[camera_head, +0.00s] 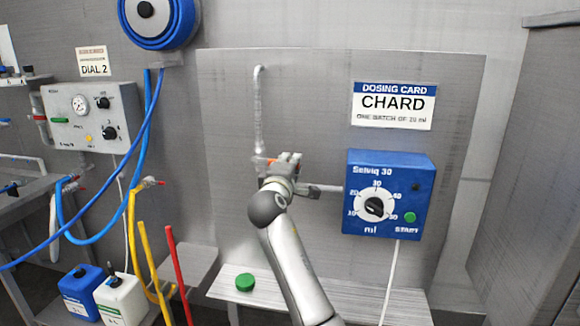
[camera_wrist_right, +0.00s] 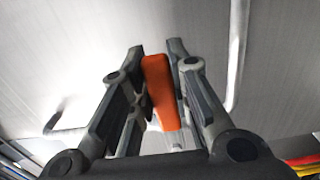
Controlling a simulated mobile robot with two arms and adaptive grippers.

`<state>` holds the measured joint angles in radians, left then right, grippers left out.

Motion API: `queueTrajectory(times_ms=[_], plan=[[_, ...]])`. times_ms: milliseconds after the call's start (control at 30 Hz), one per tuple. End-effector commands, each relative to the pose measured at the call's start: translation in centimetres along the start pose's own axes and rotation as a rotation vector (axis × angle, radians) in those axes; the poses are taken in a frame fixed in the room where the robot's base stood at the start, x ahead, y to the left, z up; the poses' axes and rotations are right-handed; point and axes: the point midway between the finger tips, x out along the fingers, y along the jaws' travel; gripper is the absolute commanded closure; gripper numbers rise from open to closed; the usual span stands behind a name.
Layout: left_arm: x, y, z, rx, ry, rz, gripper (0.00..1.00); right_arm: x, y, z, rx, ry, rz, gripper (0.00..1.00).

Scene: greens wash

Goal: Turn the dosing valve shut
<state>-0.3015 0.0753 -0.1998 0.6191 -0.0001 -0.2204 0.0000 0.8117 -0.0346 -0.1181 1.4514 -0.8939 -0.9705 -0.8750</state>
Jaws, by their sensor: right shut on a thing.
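The dosing valve's orange handle (camera_wrist_right: 161,92) is between the two fingers of my right gripper (camera_wrist_right: 160,75) in the right wrist view, with a finger against each side. In the head view my right gripper (camera_head: 279,168) is at the valve on the pipe (camera_head: 260,110) in front of the grey panel. Only a bit of the orange handle (camera_head: 268,160) shows there; the fingers hide the rest. A blue dosing box (camera_head: 389,192) with a dial is to the right of the gripper, joined by a short pipe. My left gripper is not in view.
A white dosing card (camera_head: 394,106) reading CHARD hangs above the blue box. A green cap (camera_head: 245,282) lies on the ledge (camera_head: 225,290) below. Blue hoses (camera_head: 147,150), a grey dial box (camera_head: 92,117) and two canisters (camera_head: 81,288) are at the left.

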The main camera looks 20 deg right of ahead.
Motion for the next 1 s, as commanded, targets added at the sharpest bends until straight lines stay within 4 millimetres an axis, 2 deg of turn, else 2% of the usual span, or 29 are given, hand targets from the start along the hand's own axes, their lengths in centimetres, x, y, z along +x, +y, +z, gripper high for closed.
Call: queueTrajectory(times_ms=[433, 467, 633, 1000], plan=[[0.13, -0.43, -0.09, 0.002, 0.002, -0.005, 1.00, -0.02, -0.45, -0.06, 0.016, 0.000, -0.008, 1.00], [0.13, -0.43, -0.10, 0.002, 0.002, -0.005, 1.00, -0.02, -0.46, -0.06, 0.016, 0.000, -0.008, 0.81], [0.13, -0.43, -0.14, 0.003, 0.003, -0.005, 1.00, -0.01, -0.41, -0.05, 0.014, 0.000, -0.007, 0.59], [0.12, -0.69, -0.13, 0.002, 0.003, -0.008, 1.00, -0.23, -0.21, -0.03, 0.012, 0.000, -0.003, 0.59]])
